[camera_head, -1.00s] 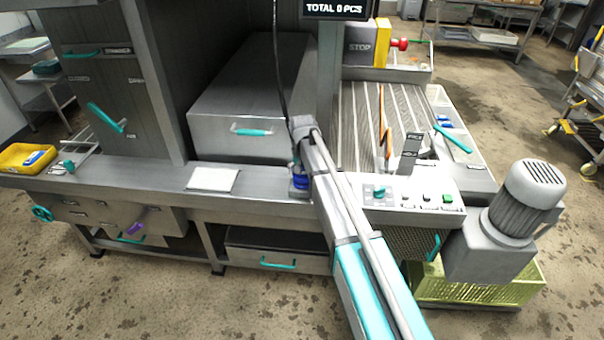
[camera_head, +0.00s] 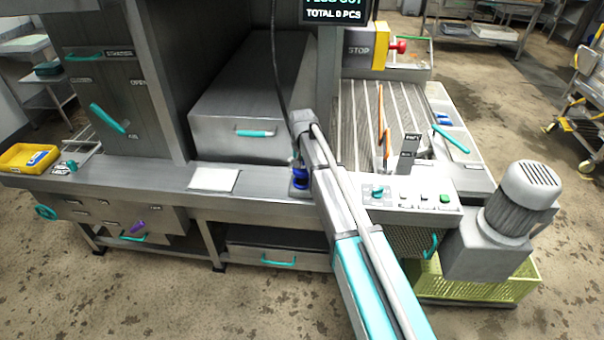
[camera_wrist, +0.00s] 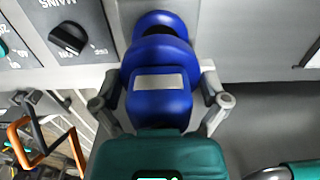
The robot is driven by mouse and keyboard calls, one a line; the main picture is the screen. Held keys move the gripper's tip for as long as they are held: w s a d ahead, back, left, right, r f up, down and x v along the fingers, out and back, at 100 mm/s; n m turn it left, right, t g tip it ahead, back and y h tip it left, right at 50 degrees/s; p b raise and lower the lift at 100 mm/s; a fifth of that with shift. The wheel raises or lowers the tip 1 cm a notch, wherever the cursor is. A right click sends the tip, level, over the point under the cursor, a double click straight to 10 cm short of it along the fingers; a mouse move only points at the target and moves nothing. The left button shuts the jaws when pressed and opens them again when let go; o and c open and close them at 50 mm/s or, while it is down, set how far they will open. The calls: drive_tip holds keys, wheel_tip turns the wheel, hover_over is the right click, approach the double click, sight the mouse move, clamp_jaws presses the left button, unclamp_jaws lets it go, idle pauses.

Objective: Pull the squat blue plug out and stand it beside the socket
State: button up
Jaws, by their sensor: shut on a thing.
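The blue plug (camera_head: 300,177) is at the front ledge of the machine, just left of my arm, over a small dark socket base (camera_head: 298,191). In the wrist view the plug (camera_wrist: 160,95) is a thick blue body with a pale label plate. My gripper (camera_wrist: 160,88) is shut on it, one finger on each side. A rounded blue part shows beyond the plug's body at the top; I cannot tell whether it belongs to plug or socket. The gap between plug and socket is too small to judge. My gripper is barely visible in the head view.
A black cable (camera_head: 277,80) hangs down near the plug. A white sheet (camera_head: 214,179) lies on the ledge to the left, with bare metal between. A switch panel (camera_head: 410,190) is close to the right.

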drive_tip(key=shift+r+p, duration=0.9)
drive_tip(key=shift+r, duration=0.15)
drive_tip(key=shift+r, duration=0.15)
drive_tip(key=shift+d, duration=0.15)
